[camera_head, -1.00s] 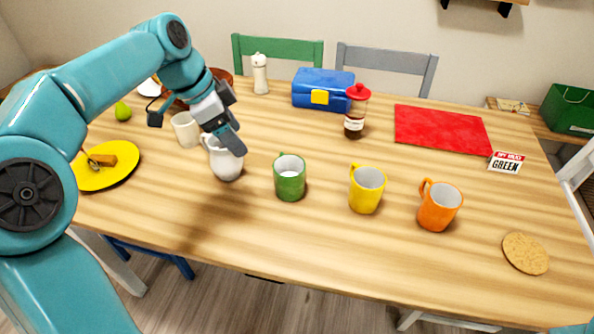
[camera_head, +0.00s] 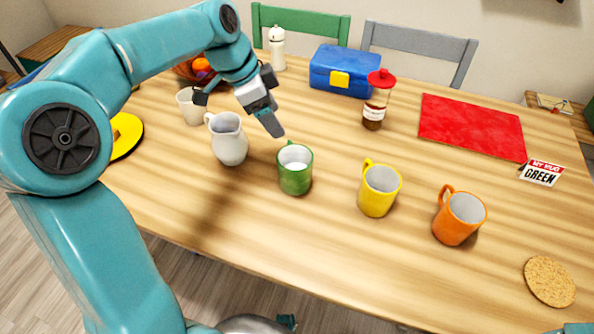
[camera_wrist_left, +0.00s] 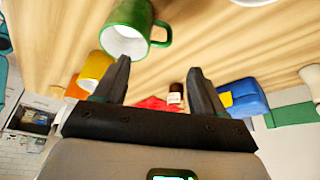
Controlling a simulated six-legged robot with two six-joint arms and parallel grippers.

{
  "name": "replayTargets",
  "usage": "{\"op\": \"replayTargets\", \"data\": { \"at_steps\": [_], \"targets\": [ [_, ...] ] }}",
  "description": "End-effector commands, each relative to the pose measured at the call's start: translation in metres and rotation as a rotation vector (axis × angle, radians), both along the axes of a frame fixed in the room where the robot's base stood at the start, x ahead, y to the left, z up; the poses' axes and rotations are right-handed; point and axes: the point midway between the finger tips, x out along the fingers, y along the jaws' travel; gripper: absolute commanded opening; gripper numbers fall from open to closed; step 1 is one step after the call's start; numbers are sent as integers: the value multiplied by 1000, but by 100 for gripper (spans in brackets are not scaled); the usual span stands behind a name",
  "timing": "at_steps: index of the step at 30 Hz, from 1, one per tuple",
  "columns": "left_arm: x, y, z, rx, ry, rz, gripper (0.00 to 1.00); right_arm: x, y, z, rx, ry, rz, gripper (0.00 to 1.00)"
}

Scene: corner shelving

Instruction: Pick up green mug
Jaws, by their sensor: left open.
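The green mug (camera_head: 295,172) stands upright on the wooden table, with a white inside. My left gripper (camera_head: 272,122) is above and behind it, a little to its left, and does not touch it. In the left wrist view the green mug (camera_wrist_left: 128,30) is at the top, beyond the open, empty fingers of my left gripper (camera_wrist_left: 158,80). Its handle points right in that view. A sign (camera_head: 542,173) reading "MY MUG GREEN" stands at the right. My right gripper is not in view.
A red-lidded jar (camera_head: 376,105), blue lunchbox (camera_head: 343,72) and red mat (camera_head: 470,128) are behind. Bare table lies in front.

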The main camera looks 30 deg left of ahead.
Motion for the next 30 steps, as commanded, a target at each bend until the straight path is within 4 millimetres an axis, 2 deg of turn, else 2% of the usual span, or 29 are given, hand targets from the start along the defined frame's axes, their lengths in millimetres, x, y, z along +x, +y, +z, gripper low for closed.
{"op": "replayTargets", "data": {
  "at_steps": [1,3,6,13,19,23,29,30],
  "targets": [
    [2,-4,-15,-1,5,-3,70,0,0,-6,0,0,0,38],
    [6,-8,-29,-1,4,-2,70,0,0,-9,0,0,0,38],
    [11,-13,-43,0,2,-2,70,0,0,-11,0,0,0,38],
    [18,-18,-60,-1,2,-1,70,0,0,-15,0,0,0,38],
    [26,-24,-92,-1,3,-1,70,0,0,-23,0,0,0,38],
    [31,-27,-101,-1,1,0,70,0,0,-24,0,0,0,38],
    [31,-27,-101,1,-1,0,70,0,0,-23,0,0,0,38],
    [31,-27,-101,1,-1,0,67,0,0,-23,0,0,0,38]
  ]
}}
